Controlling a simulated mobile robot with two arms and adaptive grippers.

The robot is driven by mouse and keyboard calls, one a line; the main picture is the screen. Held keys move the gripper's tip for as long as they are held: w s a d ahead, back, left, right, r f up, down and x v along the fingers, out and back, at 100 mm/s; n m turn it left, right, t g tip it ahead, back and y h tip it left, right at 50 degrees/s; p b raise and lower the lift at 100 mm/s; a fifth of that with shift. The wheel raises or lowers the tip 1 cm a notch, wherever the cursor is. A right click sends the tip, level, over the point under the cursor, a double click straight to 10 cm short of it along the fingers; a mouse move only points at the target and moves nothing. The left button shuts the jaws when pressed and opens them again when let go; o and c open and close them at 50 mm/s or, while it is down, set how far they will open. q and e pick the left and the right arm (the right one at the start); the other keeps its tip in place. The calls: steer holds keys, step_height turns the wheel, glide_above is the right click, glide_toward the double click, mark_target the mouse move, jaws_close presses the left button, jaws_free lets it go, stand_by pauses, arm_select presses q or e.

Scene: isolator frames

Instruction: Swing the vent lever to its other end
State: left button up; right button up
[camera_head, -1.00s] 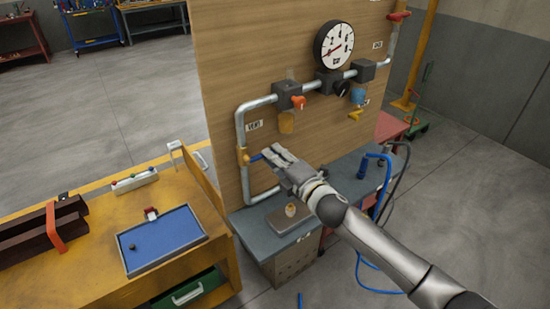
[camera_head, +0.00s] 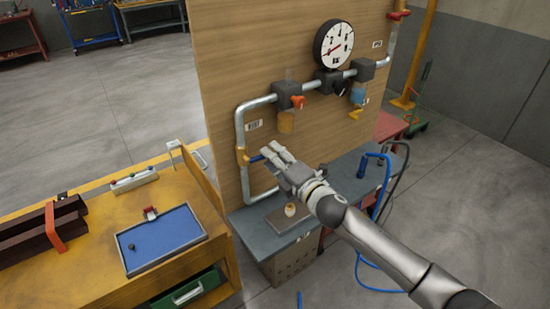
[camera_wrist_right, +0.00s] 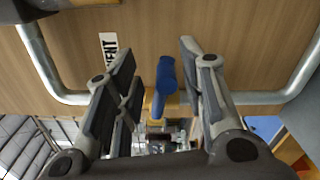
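The vent lever has a blue handle (camera_head: 257,158) that sticks out to the right from a yellow valve (camera_head: 242,156) on the grey pipe's left upright. A VENT label (camera_wrist_right: 110,50) is on the board beside it. My right gripper (camera_head: 270,150) is at the lever. In the right wrist view, the blue handle (camera_wrist_right: 166,86) stands between the two spread fingers of my right gripper (camera_wrist_right: 157,58), with a gap visible on each side. The gripper is open and holds nothing. My left gripper is not in view.
The wooden board (camera_head: 225,60) carries the pipe, a round gauge (camera_head: 333,44), a red-handled valve (camera_head: 298,101) and a yellow-handled one (camera_head: 354,114). A grey bench (camera_head: 250,225) is below. A yellow workbench (camera_head: 105,225) with a blue tray (camera_head: 160,240) stands left.

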steer(key=shift+r, duration=0.1)
steer(key=v, duration=1.2)
